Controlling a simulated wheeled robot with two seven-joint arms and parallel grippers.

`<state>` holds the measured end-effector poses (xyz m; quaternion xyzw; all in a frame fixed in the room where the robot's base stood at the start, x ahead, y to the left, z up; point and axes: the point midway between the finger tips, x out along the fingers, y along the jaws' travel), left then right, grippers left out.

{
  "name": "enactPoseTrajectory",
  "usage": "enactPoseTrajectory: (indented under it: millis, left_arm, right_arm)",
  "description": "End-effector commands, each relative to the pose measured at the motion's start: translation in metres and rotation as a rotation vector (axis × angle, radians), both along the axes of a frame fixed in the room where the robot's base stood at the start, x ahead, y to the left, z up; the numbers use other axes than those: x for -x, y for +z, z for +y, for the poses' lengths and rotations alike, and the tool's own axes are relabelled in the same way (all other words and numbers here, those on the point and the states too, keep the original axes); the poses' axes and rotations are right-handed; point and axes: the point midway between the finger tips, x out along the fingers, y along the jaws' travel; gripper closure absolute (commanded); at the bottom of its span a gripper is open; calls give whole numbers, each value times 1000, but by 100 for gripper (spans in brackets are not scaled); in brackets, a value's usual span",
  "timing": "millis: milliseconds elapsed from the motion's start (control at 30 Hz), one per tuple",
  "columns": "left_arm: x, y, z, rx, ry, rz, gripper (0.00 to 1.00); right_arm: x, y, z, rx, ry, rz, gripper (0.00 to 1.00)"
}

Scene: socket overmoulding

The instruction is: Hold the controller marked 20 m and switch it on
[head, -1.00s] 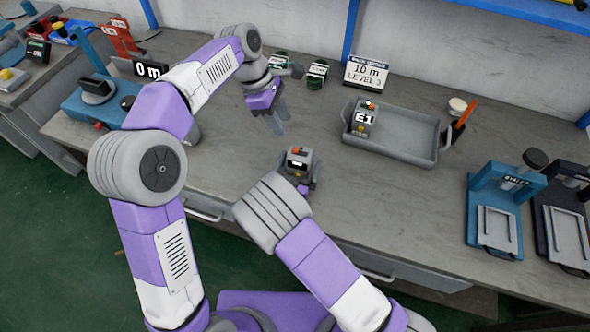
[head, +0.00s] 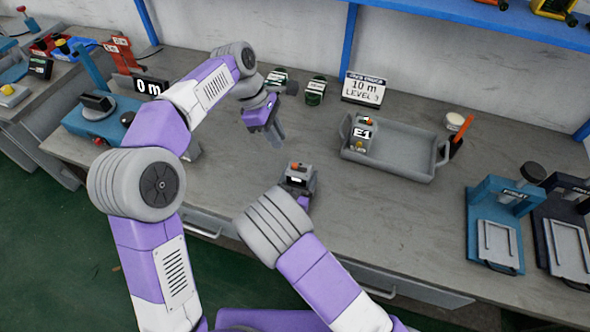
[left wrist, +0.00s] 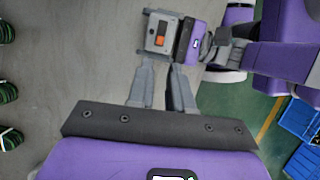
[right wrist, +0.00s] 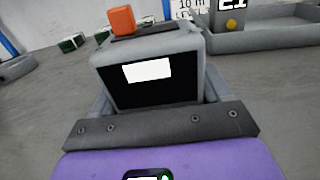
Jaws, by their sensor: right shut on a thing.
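A grey controller (head: 299,176) with an orange switch and a white label on a dark front is held just above the bench. Its label is not legible, so I cannot confirm a 20 m marking. My right gripper (right wrist: 155,95) is shut on it; the controller hides most of the fingers. The orange switch (right wrist: 121,20) stands up from its top and also shows in the left wrist view (left wrist: 161,41). My left gripper (head: 277,138) is empty, above and left of the controller. Its fingers (left wrist: 163,68) are apart by a narrow gap and point towards the controller without visibly touching it.
A grey tray (head: 405,167) at the right holds another unit marked E1 (head: 362,133). A sign reading 10 m LEVEL (head: 364,88) stands behind. Several green-black items lie at the back. Blue (head: 497,222) and dark fixtures stand at far right. Bench around the controller is clear.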

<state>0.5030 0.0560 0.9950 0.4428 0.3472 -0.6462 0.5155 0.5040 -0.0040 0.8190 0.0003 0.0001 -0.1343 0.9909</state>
Motion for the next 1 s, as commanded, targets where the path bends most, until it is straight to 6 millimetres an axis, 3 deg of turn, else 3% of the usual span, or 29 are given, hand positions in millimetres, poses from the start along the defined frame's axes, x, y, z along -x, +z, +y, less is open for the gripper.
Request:
enactPoseTrajectory:
  millis: [133,333,500,1000]
  left_arm:
    - [-12,-12,30,105,5,72,100]
    - [-26,-21,75,314,-16,126,100]
    - [-30,-23,98,425,-36,125,100]
    - [-30,-25,98,447,-43,123,100]
  right_arm:
    - [0,0,0,0,0,-1,58]
    - [0,0,0,0,0,-1,58]
    - [0,0,0,0,0,-1,58]
    - [0,0,0,0,0,-1,58]
